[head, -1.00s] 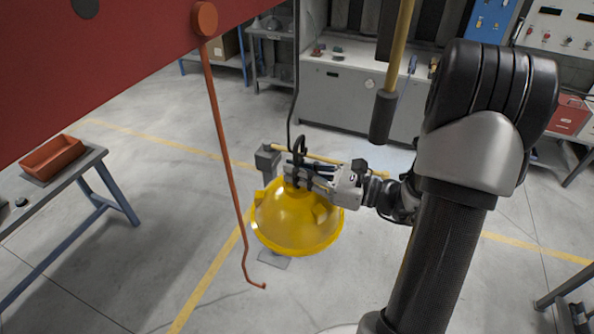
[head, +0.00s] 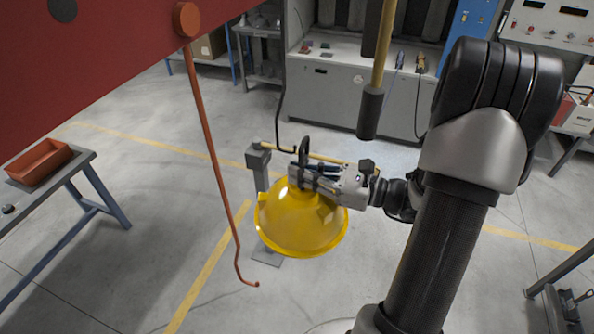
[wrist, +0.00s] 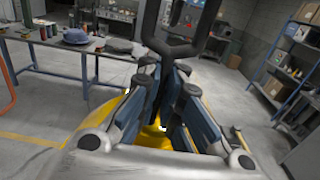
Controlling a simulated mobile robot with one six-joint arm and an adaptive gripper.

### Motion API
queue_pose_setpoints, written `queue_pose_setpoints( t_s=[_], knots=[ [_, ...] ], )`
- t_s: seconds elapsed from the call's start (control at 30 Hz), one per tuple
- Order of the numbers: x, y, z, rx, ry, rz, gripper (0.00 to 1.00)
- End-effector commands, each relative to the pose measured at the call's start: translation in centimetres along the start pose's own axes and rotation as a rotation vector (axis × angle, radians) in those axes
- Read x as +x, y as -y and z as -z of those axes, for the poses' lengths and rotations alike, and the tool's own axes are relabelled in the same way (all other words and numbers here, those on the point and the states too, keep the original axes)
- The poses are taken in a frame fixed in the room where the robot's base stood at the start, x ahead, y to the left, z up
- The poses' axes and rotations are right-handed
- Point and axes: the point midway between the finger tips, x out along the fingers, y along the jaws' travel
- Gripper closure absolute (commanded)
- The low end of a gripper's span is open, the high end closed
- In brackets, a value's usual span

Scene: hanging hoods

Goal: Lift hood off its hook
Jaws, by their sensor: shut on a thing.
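The yellow dome-shaped hood (head: 302,223) hangs in the air in the head view, rim down, with a black loop (head: 304,143) on its top. My gripper (head: 306,178) is shut on the hood's top, just below the loop, reaching in from the right. The dark hook (head: 284,149) ends a thin rod just left of the loop. Its tip looks beside the loop, no longer clearly through it; whether they touch I cannot tell. In the wrist view, the fingers (wrist: 163,110) stand around the loop's base, with the yellow hood (wrist: 152,138) below and the loop (wrist: 180,45) above.
An orange bent rod (head: 217,160) hangs left of the hood from a red beam (head: 110,60). A grey post (head: 259,165) stands close behind the hood. A yellow pole with a dark end (head: 370,112) hangs at upper right. A table with an orange tray (head: 40,162) is at left.

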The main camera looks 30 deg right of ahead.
Motion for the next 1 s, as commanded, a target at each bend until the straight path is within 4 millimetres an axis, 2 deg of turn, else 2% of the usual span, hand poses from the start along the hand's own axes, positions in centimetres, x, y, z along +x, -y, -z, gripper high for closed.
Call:
queue_pose_setpoints(
  t_s=[0.47,1.0],
  knots=[
    [-0.6,0.0,-0.1,-0.001,0.002,0.001,1.0],
    [-6.7,0.1,-0.4,-0.001,0.002,0.003,1.0]
  ],
)
